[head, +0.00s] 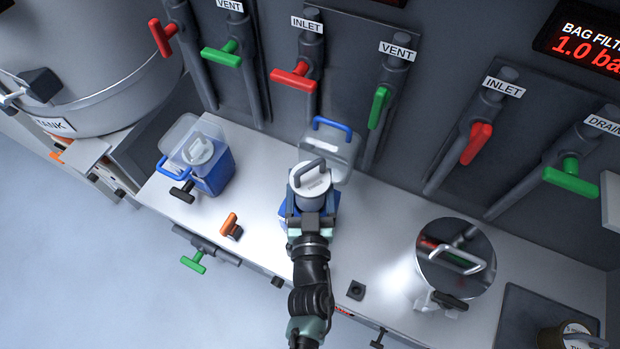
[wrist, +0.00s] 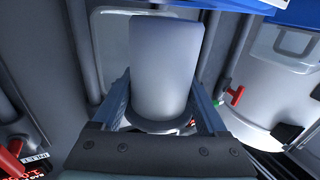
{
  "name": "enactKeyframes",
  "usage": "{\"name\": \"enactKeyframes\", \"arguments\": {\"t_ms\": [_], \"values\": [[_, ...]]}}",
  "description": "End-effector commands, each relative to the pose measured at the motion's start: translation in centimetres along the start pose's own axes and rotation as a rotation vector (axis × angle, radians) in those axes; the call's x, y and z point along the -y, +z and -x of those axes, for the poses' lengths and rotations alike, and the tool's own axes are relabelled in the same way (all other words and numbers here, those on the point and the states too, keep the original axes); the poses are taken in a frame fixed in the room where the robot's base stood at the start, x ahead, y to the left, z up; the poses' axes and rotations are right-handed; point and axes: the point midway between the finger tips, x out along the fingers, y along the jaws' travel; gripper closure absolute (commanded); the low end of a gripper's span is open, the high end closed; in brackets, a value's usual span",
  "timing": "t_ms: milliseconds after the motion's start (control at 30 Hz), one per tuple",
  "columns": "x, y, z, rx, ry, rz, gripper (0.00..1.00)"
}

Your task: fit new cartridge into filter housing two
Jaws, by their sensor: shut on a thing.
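A white cylindrical cartridge (head: 311,184) with a grey loop handle is held by my gripper (head: 311,222), which is shut on it. The cartridge also fills the middle of the wrist view (wrist: 165,60), between the two fingers of my gripper (wrist: 162,108). A blue filter housing (head: 331,212) is beneath and behind the cartridge, mostly hidden by it and my gripper. Its clear lid (head: 340,158) with a blue handle stands open behind. I cannot tell whether the cartridge's lower end is inside the housing. No housing number is readable.
A second blue housing (head: 218,172) with a white cartridge inside stands left, its clear lid (head: 184,135) open. An orange-brown handle (head: 231,226) lies between them on the bench (head: 262,195). A round steel lid (head: 443,250) is at right. Pipes with red and green valve handles line the wall.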

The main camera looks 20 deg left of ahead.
Motion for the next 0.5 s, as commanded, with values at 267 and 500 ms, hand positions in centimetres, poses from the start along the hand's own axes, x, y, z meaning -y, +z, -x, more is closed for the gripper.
{"name": "enactKeyframes", "arguments": {"t_ms": [267,500], "values": [[0.01,0.5,-0.04,-0.003,-0.001,0.0,0.94],[0.01,0.98,-0.04,-0.003,-0.001,0.001,0.94]]}}
